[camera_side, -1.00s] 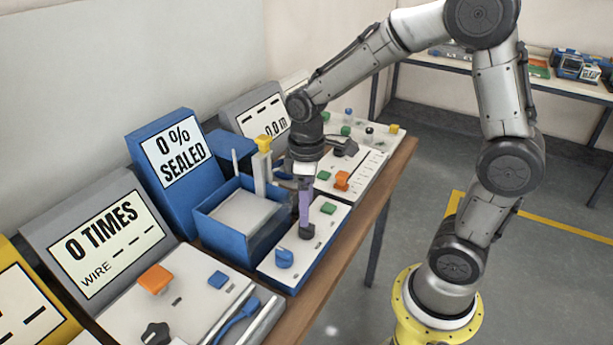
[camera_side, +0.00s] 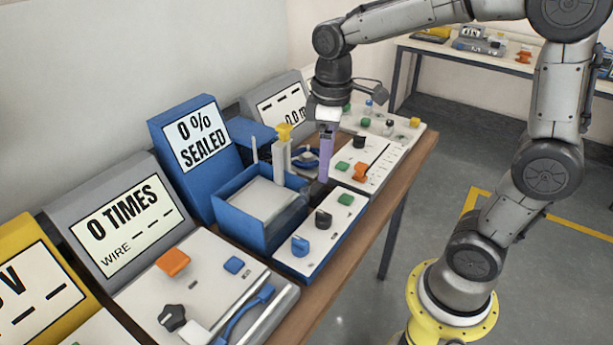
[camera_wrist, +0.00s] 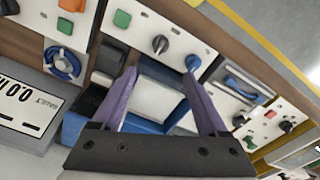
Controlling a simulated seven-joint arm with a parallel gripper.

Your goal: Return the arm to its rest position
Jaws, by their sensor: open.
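My gripper (camera_side: 326,150) hangs from the arm over the blue sealing station, above the back of its control panel. In the wrist view its two purple fingers (camera_wrist: 163,98) are spread apart with nothing between them. The blue station has an open tray (camera_side: 237,237) with a white sheet inside, a white post with a yellow top (camera_side: 284,150), and a sign (camera_side: 196,140) reading "0 % SEALED". Its panel (camera_side: 303,264) carries a blue knob (camera_side: 300,245), a black knob (camera_side: 323,218) and a green button (camera_side: 346,199). The black knob stands clear below the fingers.
A grey station (camera_side: 123,222) reading "0 TIMES" stands at left, with an orange button (camera_side: 173,263) and a blue lever. Behind the gripper are a panel with an orange switch (camera_side: 361,172) and a grey display (camera_side: 285,107). Open floor lies right of the bench (camera_side: 345,262).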

